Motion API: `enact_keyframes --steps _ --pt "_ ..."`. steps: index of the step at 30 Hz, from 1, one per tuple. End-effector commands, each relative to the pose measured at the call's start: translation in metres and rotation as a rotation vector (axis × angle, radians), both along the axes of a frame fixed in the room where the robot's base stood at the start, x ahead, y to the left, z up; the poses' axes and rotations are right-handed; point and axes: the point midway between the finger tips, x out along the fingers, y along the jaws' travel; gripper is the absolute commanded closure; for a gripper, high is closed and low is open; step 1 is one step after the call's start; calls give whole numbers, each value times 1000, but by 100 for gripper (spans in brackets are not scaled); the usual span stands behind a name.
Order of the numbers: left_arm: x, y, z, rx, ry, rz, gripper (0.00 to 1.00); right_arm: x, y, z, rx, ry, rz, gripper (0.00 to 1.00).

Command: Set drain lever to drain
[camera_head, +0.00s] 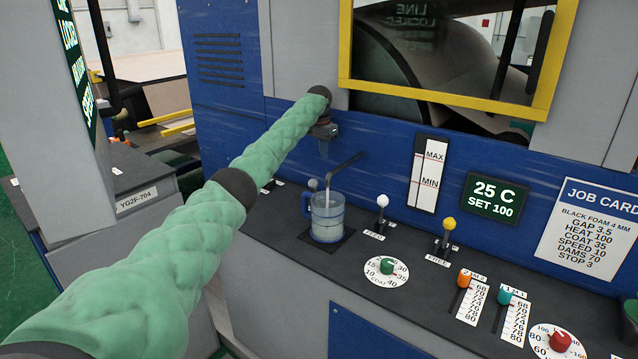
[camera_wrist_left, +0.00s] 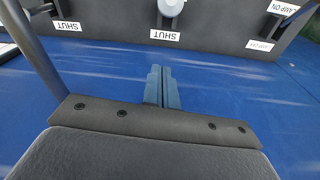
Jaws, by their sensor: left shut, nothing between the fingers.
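My left arm, in a green quilted sleeve, reaches in from the left in the head view. My left gripper (camera_head: 323,150) is shut and empty in front of the blue panel, above and behind the clear mug. In the left wrist view its fingertips (camera_wrist_left: 169,72) are together, pointing toward a pale lever knob (camera_wrist_left: 171,7) beside a SHUT label (camera_wrist_left: 164,35), with a gap between. In the head view a grey knob (camera_head: 313,184) shows behind the mug. No readable label marks the drain lever, so I cannot tell which one it is. My right gripper is not in view.
A clear mug (camera_head: 327,222) with a blue handle stands under a dark bent spout (camera_head: 345,166). Right of it are a white-knobbed lever (camera_head: 382,201), a yellow-knobbed lever (camera_head: 449,224), a green dial (camera_head: 387,266) and orange (camera_head: 465,278) and teal (camera_head: 504,297) sliders.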

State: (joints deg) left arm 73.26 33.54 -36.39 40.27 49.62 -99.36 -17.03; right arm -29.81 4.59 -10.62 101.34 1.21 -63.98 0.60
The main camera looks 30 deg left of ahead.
Motion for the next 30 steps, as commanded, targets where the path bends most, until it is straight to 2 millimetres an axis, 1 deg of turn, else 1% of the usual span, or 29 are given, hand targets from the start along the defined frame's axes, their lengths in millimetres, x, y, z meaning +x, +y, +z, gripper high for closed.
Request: enact_keyframes --steps 3,6,16,20,22,24,26,30 --pt "0 0 -4 0 -1 0 100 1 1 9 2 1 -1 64" --pt "0 0 -4 0 -1 0 100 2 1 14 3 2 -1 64" --pt "0 0 -4 0 0 0 100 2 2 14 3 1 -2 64" --pt "0 0 -9 0 1 0 100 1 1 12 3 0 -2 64" --pt "1 -1 -14 0 1 0 100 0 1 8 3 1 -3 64" --pt "2 -1 -20 1 1 0 100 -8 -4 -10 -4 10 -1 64" --pt "2 -1 -28 1 2 0 100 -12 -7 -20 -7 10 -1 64" --pt "4 -2 -49 0 2 1 100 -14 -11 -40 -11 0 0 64"
